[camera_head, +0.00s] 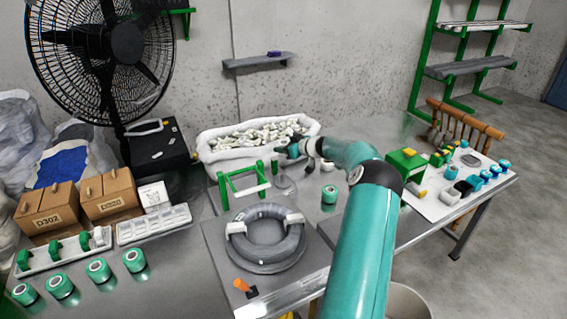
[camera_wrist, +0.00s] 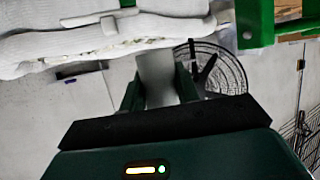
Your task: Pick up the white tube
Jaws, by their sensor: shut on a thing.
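In the wrist view my gripper (camera_wrist: 158,92) has its two dark green fingers closed on the sides of a pale white tube (camera_wrist: 156,72). The tube's far end reaches toward a white cloth-like bin (camera_wrist: 60,45). In the head view my arm reaches to the front right of this white bin (camera_head: 210,152), which is full of pale tubes (camera_head: 258,134). My fingertips and the held tube are too small to make out clearly there.
A green frame (camera_head: 243,183) stands in front of the bin, near my gripper. A grey coil (camera_head: 268,250) lies closer in. A teal-capped jar (camera_head: 329,194) stands beside my arm. Brown boxes (camera_head: 118,200) and a fan (camera_head: 125,45) are at left.

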